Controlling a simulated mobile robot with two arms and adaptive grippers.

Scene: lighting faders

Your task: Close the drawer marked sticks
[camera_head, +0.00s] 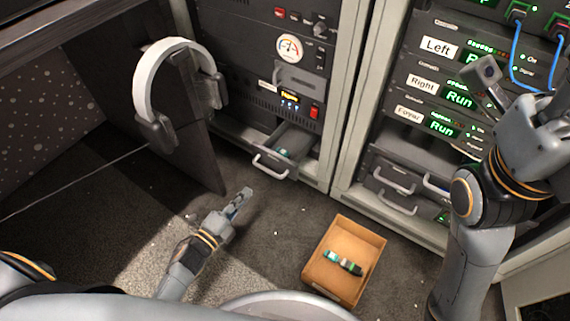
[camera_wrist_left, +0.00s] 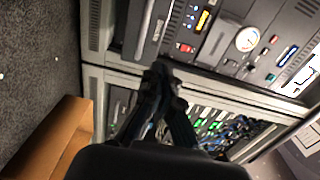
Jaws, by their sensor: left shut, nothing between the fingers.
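A small grey drawer (camera_head: 287,146) at the bottom of the left rack stands pulled out, with a teal item inside and a pale bar handle (camera_head: 271,166) in front. I cannot read a "sticks" mark on it. My left gripper (camera_head: 246,193) is shut and empty, in front of and below that handle, apart from it in the head view. In the left wrist view its fingers (camera_wrist_left: 159,75) point toward the rack. My right gripper (camera_head: 515,85) is raised before the right rack at the right edge; its jaw state is unclear.
An open cardboard box (camera_head: 322,270) holding a teal and black item stands on the floor. White headphones (camera_head: 172,75) hang on the dark desk panel (camera_head: 203,150) at left. The right rack has more handled drawers (camera_head: 394,180) and blue cables (camera_head: 515,55). Carpet between is clear.

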